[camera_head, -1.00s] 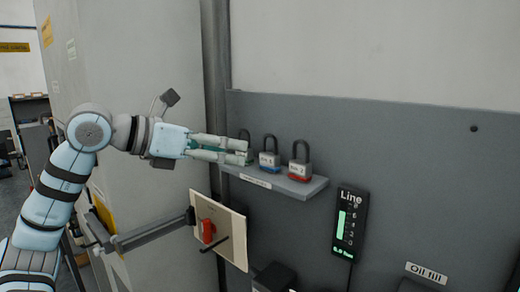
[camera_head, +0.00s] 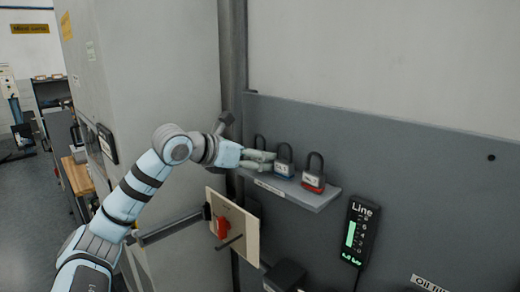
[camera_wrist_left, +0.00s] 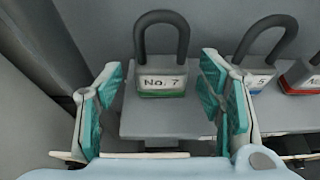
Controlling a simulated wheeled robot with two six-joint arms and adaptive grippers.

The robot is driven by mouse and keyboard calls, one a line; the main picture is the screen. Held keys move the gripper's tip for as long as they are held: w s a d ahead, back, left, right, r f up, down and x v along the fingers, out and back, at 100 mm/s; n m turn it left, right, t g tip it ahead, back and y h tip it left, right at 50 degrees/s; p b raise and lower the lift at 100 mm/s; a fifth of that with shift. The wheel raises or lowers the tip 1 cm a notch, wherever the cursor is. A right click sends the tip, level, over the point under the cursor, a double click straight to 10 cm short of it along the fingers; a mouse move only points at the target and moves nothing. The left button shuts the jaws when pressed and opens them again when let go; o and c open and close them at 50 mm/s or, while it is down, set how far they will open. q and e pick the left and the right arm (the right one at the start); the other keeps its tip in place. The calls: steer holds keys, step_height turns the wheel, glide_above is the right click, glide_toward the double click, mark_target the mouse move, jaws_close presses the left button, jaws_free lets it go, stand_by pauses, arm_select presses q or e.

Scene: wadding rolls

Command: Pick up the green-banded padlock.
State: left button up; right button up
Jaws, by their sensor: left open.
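The green-banded padlock (camera_wrist_left: 162,78), labelled "No. 7", stands upright on the small grey shelf (camera_wrist_left: 150,121) in the left wrist view. My left gripper (camera_wrist_left: 160,85) is open, with its teal-padded fingers on either side of the padlock and gaps showing at both sides. In the head view my left gripper (camera_head: 274,160) is at the shelf's left end and hides most of the padlock; its dark shackle (camera_head: 260,142) shows above the fingers. My right gripper is not in view.
The blue-banded padlock (camera_head: 284,161) stands just right of the left gripper, close to its right finger. The red-banded padlock (camera_head: 314,174) is farther right. Below the shelf are a panel with a red switch (camera_head: 222,228) and a Line display (camera_head: 355,232).

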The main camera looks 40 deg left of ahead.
arm_select(q)
steer(key=shift+s+d, duration=0.1)
steer(key=shift+s, duration=0.1)
steer(key=shift+c, duration=0.6)
steer(key=c, duration=1.2)
steer(key=shift+r, duration=0.1)
steer(key=shift+c, duration=0.2)
